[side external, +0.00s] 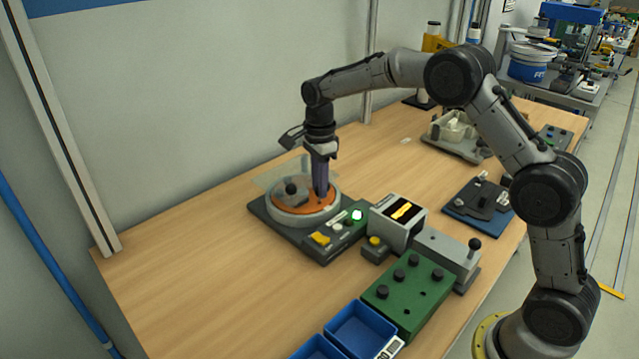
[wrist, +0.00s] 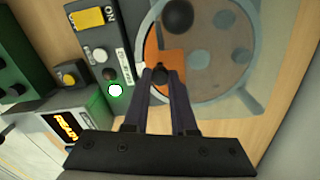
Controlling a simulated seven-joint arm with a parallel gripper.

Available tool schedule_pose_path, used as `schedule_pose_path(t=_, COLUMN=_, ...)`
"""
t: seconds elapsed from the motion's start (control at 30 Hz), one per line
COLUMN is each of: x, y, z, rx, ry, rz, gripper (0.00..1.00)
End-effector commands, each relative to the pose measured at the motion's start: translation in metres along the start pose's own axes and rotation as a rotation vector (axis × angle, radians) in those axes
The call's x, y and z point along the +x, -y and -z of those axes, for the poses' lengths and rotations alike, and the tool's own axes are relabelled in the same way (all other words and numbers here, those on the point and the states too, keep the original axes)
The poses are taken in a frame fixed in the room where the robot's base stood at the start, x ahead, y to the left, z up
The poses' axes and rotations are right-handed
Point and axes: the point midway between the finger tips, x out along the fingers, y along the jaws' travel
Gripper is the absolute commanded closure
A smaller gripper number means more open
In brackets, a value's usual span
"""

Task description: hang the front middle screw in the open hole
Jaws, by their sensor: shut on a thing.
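My gripper (side external: 321,192) points straight down over the round orange disc (side external: 283,208) of the grey machine. In the wrist view the fingertips (wrist: 160,74) are shut on a small dark screw (wrist: 160,71) at the left part of the disc's orange area (wrist: 152,50). I cannot tell whether the screw is in a hole or just above it; the fingers hide this. A green block (side external: 389,310) holds several black-headed screws (side external: 398,274) and shows bare dark holes.
A clear cover (side external: 275,177) spans part of the disc. The machine's panel has a yellow switch (side external: 320,239) and a lit green button (side external: 357,215). A display box (side external: 397,222) and blue bins (side external: 361,329) stand nearby. The left table area is clear.

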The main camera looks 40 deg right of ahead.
Motion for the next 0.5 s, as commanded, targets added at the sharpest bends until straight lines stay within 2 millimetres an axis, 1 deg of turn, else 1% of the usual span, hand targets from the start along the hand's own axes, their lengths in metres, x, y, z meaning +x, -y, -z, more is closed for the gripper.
schedule_pose_path(t=0.5, x=0.011, y=0.0, z=0.0, rx=0.0, ry=0.0, rz=0.0, gripper=1.0)
